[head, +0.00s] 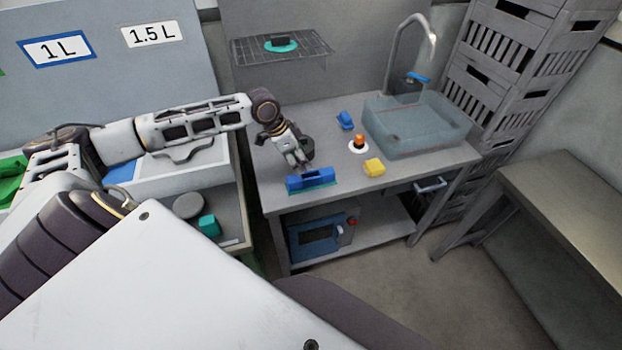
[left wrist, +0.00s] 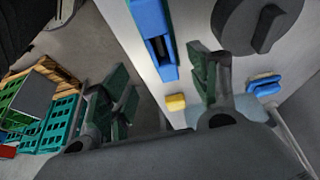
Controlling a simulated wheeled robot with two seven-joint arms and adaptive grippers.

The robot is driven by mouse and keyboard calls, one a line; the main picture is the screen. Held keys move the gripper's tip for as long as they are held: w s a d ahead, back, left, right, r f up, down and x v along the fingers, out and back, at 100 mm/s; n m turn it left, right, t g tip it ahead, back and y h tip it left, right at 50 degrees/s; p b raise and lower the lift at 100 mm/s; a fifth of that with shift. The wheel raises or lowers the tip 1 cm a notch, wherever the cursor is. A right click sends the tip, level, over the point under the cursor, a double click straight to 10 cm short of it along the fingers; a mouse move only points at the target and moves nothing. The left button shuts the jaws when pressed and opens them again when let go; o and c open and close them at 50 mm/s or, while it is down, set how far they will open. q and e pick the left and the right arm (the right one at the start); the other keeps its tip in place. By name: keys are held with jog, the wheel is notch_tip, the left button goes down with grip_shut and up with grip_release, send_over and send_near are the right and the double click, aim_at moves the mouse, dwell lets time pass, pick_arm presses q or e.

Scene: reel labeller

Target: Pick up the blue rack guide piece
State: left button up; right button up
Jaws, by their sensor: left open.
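A long blue piece with a slot in it, which looks like the rack guide piece (head: 311,180), lies on a teal strip at the front left edge of the grey workbench. My left gripper (head: 299,163) is just above and behind it, pointing down, open and empty. In the left wrist view the blue piece (left wrist: 152,38) shows beyond the open green-padded fingers (left wrist: 162,72), partly past their tips. I see no contact between them. A smaller blue object (head: 345,121) lies farther back on the bench. My right gripper is not in view.
A translucent blue basin (head: 418,128) stands under the tap. A dark round object (left wrist: 255,25) is close to the gripper. A wire shelf (head: 281,47) hangs above.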

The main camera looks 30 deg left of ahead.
pick_arm(q)
send_over(311, 175)
jog(key=s, duration=0.3)
jog(key=shift+w+a+f, duration=0.15)
jog(key=shift+f, duration=1.15)
jog(key=shift+w+a+f, duration=0.1)
jog(key=shift+f, duration=1.15)
jog(key=shift+f, duration=0.15)
jog(key=shift+p+x, duration=0.55)
jog(key=shift+x, duration=1.9)
jog(key=shift+w, duration=0.1)
grip_shut()
jog(key=shift+r, duration=0.2)
notch_tip(311, 175, up, 10)
jog(key=shift+b, duration=0.45)
jog(key=shift+f, duration=0.15)
